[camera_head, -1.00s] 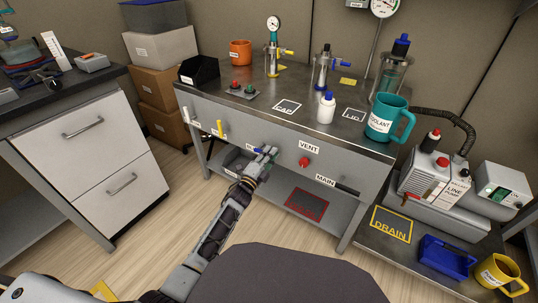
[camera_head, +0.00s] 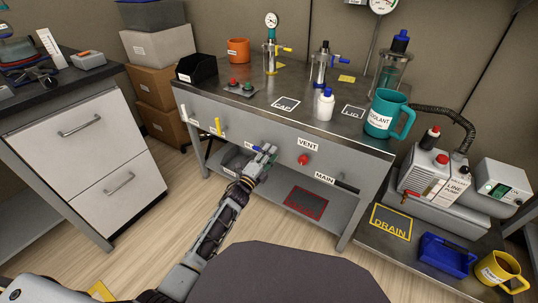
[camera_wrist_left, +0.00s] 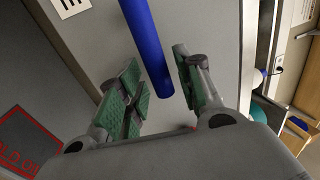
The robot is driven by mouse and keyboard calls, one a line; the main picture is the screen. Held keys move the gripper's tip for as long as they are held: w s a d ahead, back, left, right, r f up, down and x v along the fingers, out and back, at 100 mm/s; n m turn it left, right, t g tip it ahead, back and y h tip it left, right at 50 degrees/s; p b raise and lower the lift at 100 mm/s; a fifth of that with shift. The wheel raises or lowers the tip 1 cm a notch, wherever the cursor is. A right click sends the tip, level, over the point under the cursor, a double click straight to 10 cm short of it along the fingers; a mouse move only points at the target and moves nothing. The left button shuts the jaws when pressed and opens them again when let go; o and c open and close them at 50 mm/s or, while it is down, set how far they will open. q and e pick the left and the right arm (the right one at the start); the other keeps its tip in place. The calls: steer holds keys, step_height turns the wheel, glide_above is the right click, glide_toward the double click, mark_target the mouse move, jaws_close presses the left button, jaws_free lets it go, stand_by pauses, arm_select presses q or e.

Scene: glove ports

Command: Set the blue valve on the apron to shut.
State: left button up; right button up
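The blue valve (camera_head: 257,150) is on the grey front apron (camera_head: 235,139) of the middle bench, mostly hidden by my left gripper in the head view. In the left wrist view its lever (camera_wrist_left: 148,45) is a straight blue bar, running down from the top edge into the gap between my fingers. My left gripper (camera_head: 268,152) is right at the valve. In the wrist view its two green-padded fingers (camera_wrist_left: 160,88) are apart, one on each side of the bar's end, with gaps visible. The valve's label is hidden. My right gripper is not in view.
On the same apron are yellow handles (camera_head: 218,126) to the left, a red VENT knob (camera_head: 304,159) to the right, and a dark MAIN handle (camera_head: 346,187). A lower shelf (camera_head: 270,191) lies beneath. A teal mug (camera_head: 381,116) stands near the bench's right corner.

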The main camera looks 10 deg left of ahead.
arm_select(q)
steer(key=shift+s, duration=0.1)
stand_by(0.3)
steer(key=v, duration=1.2)
stand_by(0.5)
stand_by(0.6)
